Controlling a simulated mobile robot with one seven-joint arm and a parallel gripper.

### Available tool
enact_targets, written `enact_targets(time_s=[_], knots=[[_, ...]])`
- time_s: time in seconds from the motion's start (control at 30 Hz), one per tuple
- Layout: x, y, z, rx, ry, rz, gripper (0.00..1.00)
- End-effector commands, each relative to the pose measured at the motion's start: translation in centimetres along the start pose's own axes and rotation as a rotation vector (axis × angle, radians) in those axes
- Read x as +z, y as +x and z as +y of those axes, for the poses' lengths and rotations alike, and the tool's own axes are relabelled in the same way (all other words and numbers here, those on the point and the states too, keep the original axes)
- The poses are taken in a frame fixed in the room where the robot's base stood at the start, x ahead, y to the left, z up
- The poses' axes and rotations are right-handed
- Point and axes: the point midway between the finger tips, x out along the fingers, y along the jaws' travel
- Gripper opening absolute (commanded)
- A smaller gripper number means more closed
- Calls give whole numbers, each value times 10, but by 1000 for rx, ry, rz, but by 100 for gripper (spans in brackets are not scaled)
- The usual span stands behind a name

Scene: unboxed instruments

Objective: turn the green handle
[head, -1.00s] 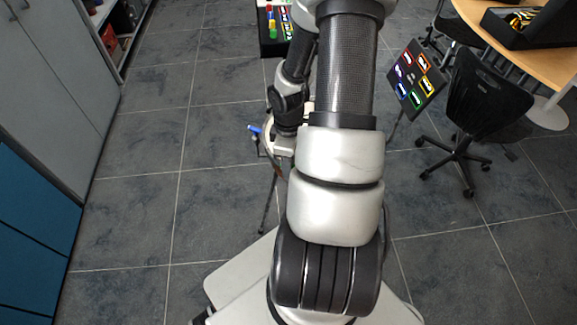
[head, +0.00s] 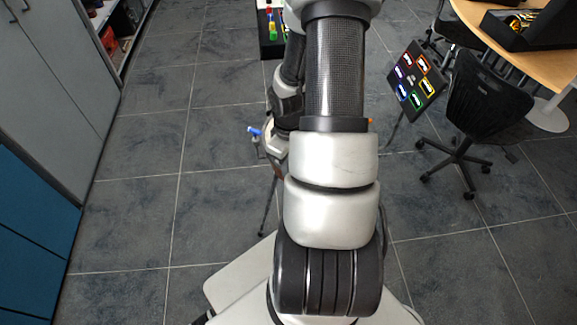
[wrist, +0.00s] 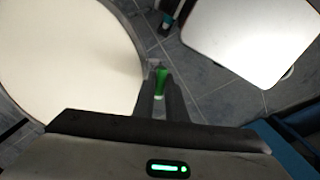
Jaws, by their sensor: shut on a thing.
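The green handle (wrist: 160,82) is small and upright in the middle of the wrist view. My gripper (wrist: 161,90) has its two dark fingers on either side of it, closed on it. In the head view my own arm covers the green handle and the fingertips; only the pale side of my gripper shows below the wrist. A blue handle (head: 254,131) sticks out to the left of my gripper there, on a stand with thin dark legs (head: 267,205).
A black panel with coloured outlines (head: 409,74) stands to the right. A black office chair (head: 487,100) and a wooden table (head: 477,14) are beyond it. A black box with coloured parts (head: 271,49) is at the back. Grey and blue cabinets (head: 45,100) line the left; tiled floor between is clear.

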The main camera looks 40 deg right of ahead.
Motion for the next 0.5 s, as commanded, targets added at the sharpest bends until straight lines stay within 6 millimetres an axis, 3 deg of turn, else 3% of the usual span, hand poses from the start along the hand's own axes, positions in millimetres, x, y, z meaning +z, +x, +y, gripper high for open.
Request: enact_targets(time_s=[0.27, 0.3, 0.37, 0.5], knots=[[0, 0, 0, 0, 19, 1, 0], [0, 0, 0, 0, 18, 1, 17], [0, 0, 0, 0, 18, 1, 26], [0, 0, 0, 0, 17, 1, 26]])
